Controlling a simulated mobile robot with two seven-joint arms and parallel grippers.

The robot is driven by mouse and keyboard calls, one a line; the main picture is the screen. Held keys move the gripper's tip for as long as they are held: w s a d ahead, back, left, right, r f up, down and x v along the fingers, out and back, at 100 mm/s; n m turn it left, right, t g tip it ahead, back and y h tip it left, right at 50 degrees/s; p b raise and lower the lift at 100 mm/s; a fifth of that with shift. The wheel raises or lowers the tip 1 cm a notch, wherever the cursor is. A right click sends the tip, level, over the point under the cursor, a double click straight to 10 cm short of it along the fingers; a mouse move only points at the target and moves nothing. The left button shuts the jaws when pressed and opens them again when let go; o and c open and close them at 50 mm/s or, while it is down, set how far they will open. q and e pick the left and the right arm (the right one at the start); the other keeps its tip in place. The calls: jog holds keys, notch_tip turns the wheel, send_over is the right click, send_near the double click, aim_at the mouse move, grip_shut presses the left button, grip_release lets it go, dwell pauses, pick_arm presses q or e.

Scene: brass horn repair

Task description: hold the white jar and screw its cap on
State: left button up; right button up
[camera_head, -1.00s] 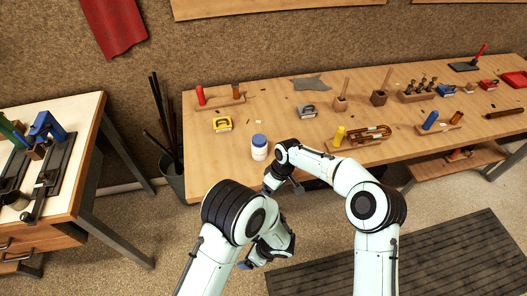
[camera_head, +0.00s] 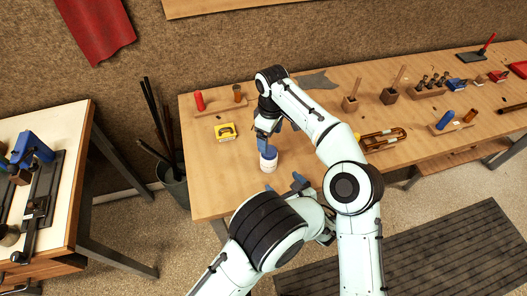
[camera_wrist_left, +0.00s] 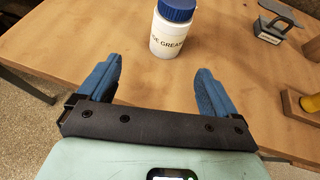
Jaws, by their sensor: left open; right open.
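The white jar (camera_head: 268,165) with dark lettering stands upright near the front edge of the bench. Its blue cap (camera_head: 269,152) sits on top; how tightly it is seated cannot be told. In the left wrist view the jar (camera_wrist_left: 170,38) stands beyond the fingertips, with the cap (camera_wrist_left: 177,9) cut by the top edge. My left gripper (camera_wrist_left: 157,82) is open and empty, its blue fingers pointing toward the jar from the front, apart from it. My right gripper (camera_head: 269,134) is open just above and behind the cap; contact cannot be told.
A bin of rods (camera_head: 172,175) stands left of the bench. Bare wood lies left of the jar.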

aim_at(269, 160)
pick_arm(q)
jog(key=shift+w+d+r+t, duration=0.35)
jog(key=shift+w+r+t, duration=0.05)
jog(key=shift+r, duration=0.2)
pick_arm(e)
jog(key=shift+w+a+r, duration=0.1)
jog(key=shift+w+r, duration=0.15)
jog(key=shift+r, duration=0.25)
pick_arm(q)
jog(key=shift+s, duration=0.1)
pick_arm(e)
jog(key=shift+s, duration=0.1)
pick_arm(q)
jog(key=x, duration=1.3)
jog(key=shift+a+f, duration=0.1)
jog(key=shift+f, duration=0.05)
